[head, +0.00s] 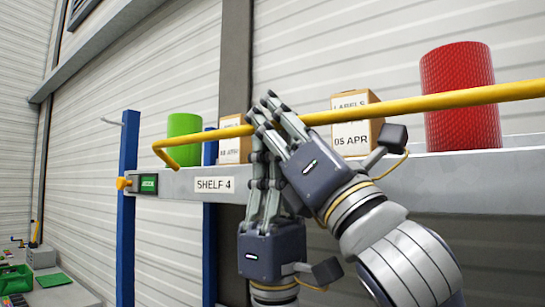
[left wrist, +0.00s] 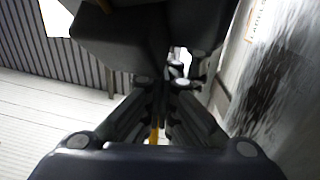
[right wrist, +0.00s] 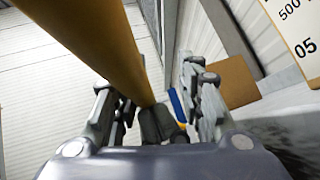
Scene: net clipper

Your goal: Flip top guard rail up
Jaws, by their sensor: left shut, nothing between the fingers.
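The top guard rail (head: 420,104) is a yellow bar that runs level along the front of the shelf, with a bent end at the left. My right gripper (head: 262,107) is the upper one, with its fingertips at the rail. In the right wrist view the rail (right wrist: 98,45) runs close past the fingers (right wrist: 160,122). Whether these fingers grip it is unclear. My left gripper (head: 264,150) is the lower one, shut and empty, pointing up under the rail. Its fingertips are partly hidden behind my right gripper. The left wrist view shows its fingers (left wrist: 160,90) close together.
The shelf (head: 440,185), marked SHELF 4, holds a green roll (head: 184,140), two cartons, including the right carton (head: 352,138), and a red roll (head: 460,95). A blue post (head: 128,210) supports its left end, by an orange knob (head: 123,183).

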